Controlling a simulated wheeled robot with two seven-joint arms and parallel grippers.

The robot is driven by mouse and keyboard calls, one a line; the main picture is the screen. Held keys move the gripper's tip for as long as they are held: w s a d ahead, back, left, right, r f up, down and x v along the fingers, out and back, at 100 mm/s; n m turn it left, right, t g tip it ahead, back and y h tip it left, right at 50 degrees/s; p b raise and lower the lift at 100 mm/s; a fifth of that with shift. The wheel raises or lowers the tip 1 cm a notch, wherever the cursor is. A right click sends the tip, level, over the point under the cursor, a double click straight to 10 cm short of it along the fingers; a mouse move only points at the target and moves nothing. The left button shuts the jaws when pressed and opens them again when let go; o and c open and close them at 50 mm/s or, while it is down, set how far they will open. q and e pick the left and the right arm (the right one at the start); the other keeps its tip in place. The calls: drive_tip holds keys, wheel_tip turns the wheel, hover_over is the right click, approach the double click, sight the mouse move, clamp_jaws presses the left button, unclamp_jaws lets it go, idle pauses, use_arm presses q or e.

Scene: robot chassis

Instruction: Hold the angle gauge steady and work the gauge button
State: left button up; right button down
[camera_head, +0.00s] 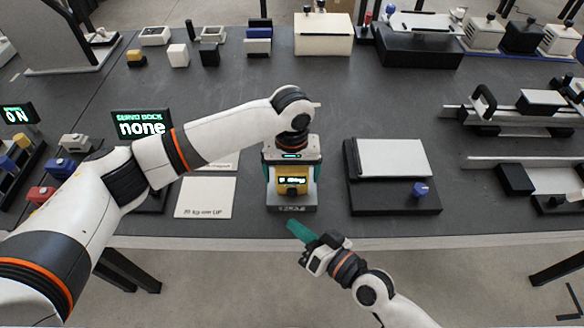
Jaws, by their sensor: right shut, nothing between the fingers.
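The gauge button cannot be made out. My right gripper (299,231) is shut and empty, its teal fingers pointing up-left, just in front of the gauge and apart from it.
A black fixture with a white plate (392,158) and blue knob (419,189) stands right of the gauge. A white card (205,198) lies to the left. A servo dock display (142,124) reads "none". Slide rails (525,161) are at the right. Several blocks and boxes line the back.

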use_arm(q)
drive_tip(key=shift+r, duration=0.15)
drive_tip(key=shift+r, duration=0.2)
wheel_tip(320, 180, up, 12)
drive_tip(key=shift+f, duration=0.25)
drive_tip(key=shift+d, duration=0.1)
